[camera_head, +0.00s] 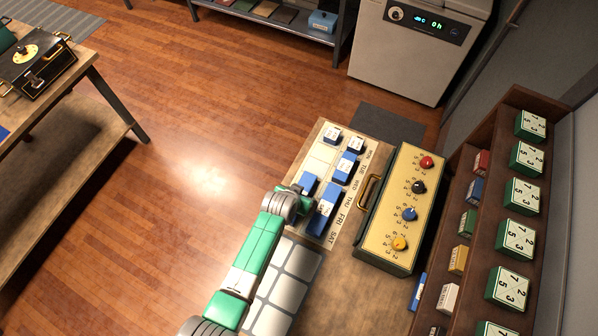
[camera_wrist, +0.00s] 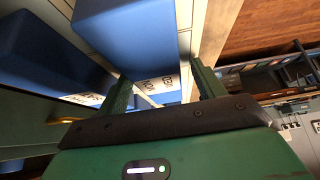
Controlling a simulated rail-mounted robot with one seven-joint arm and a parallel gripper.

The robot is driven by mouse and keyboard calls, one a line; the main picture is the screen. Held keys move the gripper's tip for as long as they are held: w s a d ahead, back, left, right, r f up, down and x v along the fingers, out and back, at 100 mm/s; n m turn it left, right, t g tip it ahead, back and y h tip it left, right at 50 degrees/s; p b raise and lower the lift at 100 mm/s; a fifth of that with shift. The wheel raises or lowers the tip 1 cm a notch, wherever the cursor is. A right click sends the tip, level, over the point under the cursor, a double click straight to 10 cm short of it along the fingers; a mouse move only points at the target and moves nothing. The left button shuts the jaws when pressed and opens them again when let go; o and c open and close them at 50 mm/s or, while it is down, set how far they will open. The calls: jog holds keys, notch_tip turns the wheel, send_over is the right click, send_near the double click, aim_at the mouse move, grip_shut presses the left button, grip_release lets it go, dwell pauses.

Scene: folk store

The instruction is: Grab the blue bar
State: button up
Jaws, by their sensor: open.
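Several blue bars with white labelled ends lie on a board (camera_head: 322,153) marked with weekday letters. One long blue bar (camera_head: 323,212) lies near the lower end, a shorter blue bar (camera_head: 345,168) is above it, and another short blue bar (camera_head: 310,181) is beside my gripper (camera_head: 300,190). In the wrist view a large blue block (camera_wrist: 128,32) and a second one (camera_wrist: 42,48) fill the upper left. My gripper (camera_wrist: 163,88) is open over the board; part of a blue, white-ended piece shows between its fingers. Whether they straddle it is unclear. Which bar is meant is unclear.
A yellow-faced box with coloured knobs (camera_head: 402,200) and a handle stands right of the board. Grey-white panels (camera_head: 285,285) lie below the board. Shelves (camera_head: 455,215) with coloured blocks and green numbered boxes line the right. Open floor (camera_head: 190,150) lies left.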

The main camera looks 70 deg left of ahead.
jog(key=c, duration=1.1)
jog(key=shift+c, duration=0.2)
jog(key=shift+r, duration=0.15)
